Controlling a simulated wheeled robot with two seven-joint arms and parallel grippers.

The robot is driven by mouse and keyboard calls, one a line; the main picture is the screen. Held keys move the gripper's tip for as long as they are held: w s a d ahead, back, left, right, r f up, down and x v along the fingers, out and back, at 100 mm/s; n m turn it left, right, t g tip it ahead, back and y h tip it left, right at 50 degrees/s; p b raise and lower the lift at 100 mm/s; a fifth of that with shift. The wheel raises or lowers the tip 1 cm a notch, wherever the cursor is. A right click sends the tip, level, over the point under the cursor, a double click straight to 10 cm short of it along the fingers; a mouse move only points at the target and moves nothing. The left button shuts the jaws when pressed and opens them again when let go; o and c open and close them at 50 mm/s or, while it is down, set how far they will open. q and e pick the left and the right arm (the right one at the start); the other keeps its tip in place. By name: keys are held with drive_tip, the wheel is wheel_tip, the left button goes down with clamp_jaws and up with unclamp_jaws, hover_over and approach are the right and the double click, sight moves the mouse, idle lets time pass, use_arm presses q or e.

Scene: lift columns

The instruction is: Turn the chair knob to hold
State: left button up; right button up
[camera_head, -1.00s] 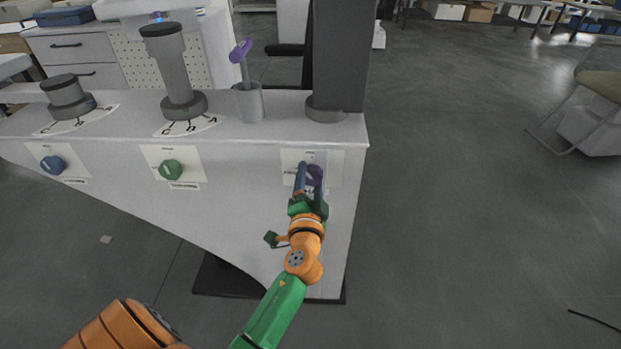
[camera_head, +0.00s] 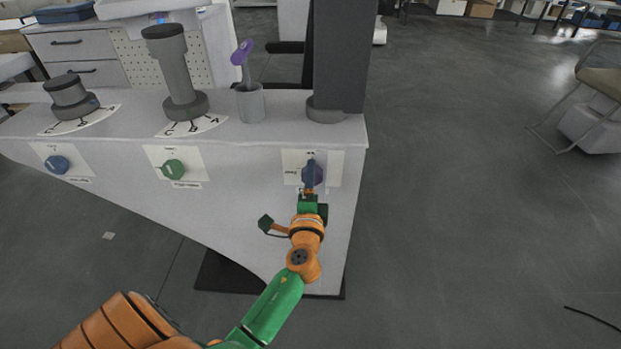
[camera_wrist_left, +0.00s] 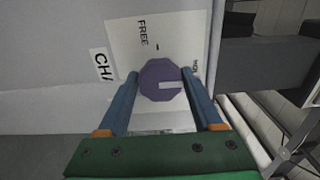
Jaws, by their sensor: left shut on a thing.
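The chair knob is a purple many-sided knob (camera_head: 316,174) on a white label plate at the right end of the bench front. In the left wrist view the knob (camera_wrist_left: 158,72) has a white pointer mark directed to the right of the picture. The word FREE shows above it; a second word at its right is partly hidden by a finger. My left gripper (camera_head: 311,176) is shut on the knob, one blue finger on each side of it in the wrist view (camera_wrist_left: 160,77). My right gripper is not in view.
A green knob (camera_head: 173,169) and a blue knob (camera_head: 57,165) sit on the same bench front (camera_head: 240,190). Grey columns and a cup (camera_head: 250,103) with a purple-headed item stand on top.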

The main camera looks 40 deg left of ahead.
use_arm(q)
drive_tip(key=shift+f, duration=0.1)
idle(0.3)
drive_tip(key=o, duration=1.3)
drive_tip(key=shift+o, duration=0.2)
drive_tip(key=v, duration=0.7)
drive_tip(key=shift+b, duration=0.4)
drive_tip(key=shift+s, duration=0.1)
